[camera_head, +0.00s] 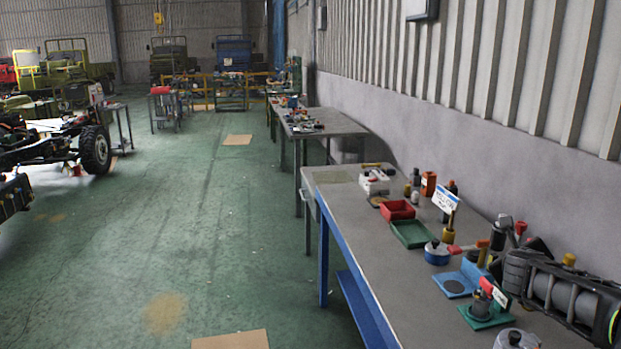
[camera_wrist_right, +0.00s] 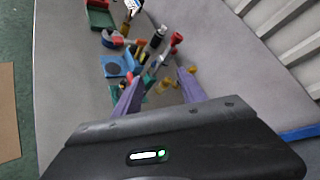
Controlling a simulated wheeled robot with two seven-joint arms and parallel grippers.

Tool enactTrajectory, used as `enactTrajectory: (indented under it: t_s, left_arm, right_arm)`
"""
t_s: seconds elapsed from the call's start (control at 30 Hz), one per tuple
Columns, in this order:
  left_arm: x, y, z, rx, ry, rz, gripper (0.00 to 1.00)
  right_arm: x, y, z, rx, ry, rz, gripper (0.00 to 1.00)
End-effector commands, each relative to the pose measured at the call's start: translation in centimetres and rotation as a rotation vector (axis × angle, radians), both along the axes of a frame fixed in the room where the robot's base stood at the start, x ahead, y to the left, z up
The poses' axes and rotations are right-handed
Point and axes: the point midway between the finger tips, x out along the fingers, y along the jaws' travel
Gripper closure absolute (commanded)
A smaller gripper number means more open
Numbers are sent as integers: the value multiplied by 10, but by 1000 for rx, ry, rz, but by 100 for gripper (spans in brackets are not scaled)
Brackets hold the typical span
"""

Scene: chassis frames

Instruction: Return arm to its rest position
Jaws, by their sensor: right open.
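My right arm (camera_head: 565,295) reaches in from the right edge of the head view, over the right part of the workbench. In the right wrist view, my right gripper (camera_wrist_right: 156,88) has its two purple-grey fingers spread apart, with nothing held between them. Small bench items show beyond and between the fingertips. The fingers cannot be made out clearly in the head view. My left arm and gripper are not in view.
The grey workbench (camera_head: 368,232) runs along the wall and carries a red bin (camera_head: 397,210), a green tray (camera_head: 411,234), a blue stand (camera_head: 455,284) and several bottles and tools near my right arm. The green floor (camera_head: 225,250) to the left is mostly clear.

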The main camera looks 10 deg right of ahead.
Motion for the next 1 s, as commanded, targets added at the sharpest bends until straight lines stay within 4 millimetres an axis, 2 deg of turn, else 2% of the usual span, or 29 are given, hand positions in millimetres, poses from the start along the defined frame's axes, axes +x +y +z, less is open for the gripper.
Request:
enactTrajectory:
  t_s: [0.1,0.27,0.37,0.57,0.67,0.77,0.87,1.0]
  left_arm:
    - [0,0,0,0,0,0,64]
    - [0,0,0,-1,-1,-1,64]
    - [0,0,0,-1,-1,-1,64]
    - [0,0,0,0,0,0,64]
    - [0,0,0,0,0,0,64]
    - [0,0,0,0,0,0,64]
    - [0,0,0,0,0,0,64]
    - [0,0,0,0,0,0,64]
  right_arm:
    - [0,0,0,-39,35,23,52]
    - [3,6,-3,-198,153,121,52]
    - [9,20,-18,-309,254,212,52]
    - [25,61,-72,-508,463,429,52]
    - [32,90,-109,-609,571,564,52]
    - [35,128,-158,-724,686,742,52]
    - [29,179,-220,-852,803,973,52]
    - [1,255,-304,-1014,909,1320,52]
